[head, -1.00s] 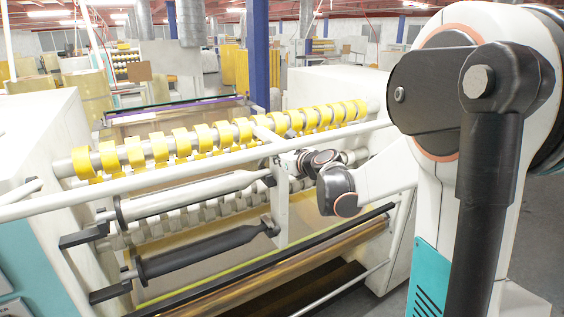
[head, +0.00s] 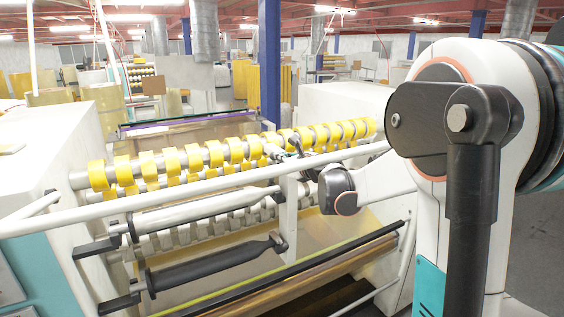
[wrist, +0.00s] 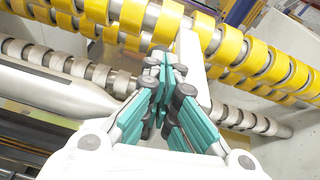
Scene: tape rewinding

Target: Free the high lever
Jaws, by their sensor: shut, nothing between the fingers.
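The machine's upper bare roller (head: 205,218) has dark lever-like arms at its ends, one at the left (head: 95,248) and one at the right (head: 268,196) by the white middle post (head: 291,205). I cannot tell which part is the high lever. My gripper (head: 272,151) is small and partly hidden in the head view, near the row of yellow rolls and the top of the post. In the wrist view my gripper (wrist: 165,70) has its teal fingers shut and empty, with the pale post (wrist: 188,58) just behind them. No contact is clear.
Yellow tape rolls (head: 172,161) line a shaft across the machine. A long white bar (head: 215,183) crosses in front. A lower black roller (head: 210,266) lies below. White side housings (head: 345,108) bound the machine.

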